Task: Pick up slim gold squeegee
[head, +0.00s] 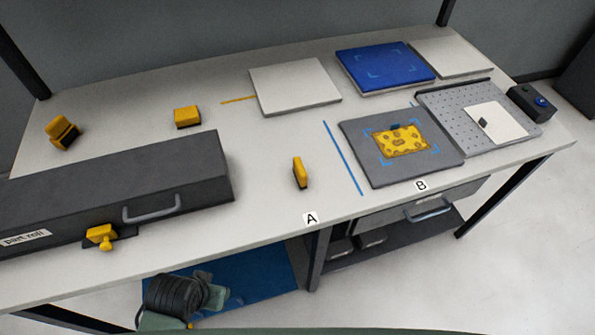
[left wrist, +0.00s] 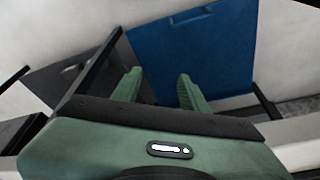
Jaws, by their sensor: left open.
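A slim gold squeegee (head: 300,172) stands on the bench top near the front middle, left of the blue line and behind label A. Other gold-yellow tools are a block (head: 187,117) at the back left, a tilted one (head: 61,132) at the far left, and a knobbed one (head: 101,236) at the front of the dark case. My left gripper (left wrist: 158,82) is open and empty in the left wrist view, its green fingers apart. In the head view my left arm is low, in front of the bench and apart from the squeegee. My right gripper is not in view.
A long dark case (head: 110,190) with a handle fills the front left of the bench (head: 255,220). Bare bench surrounds the squeegee. A blue panel (head: 245,275) lies below the bench.

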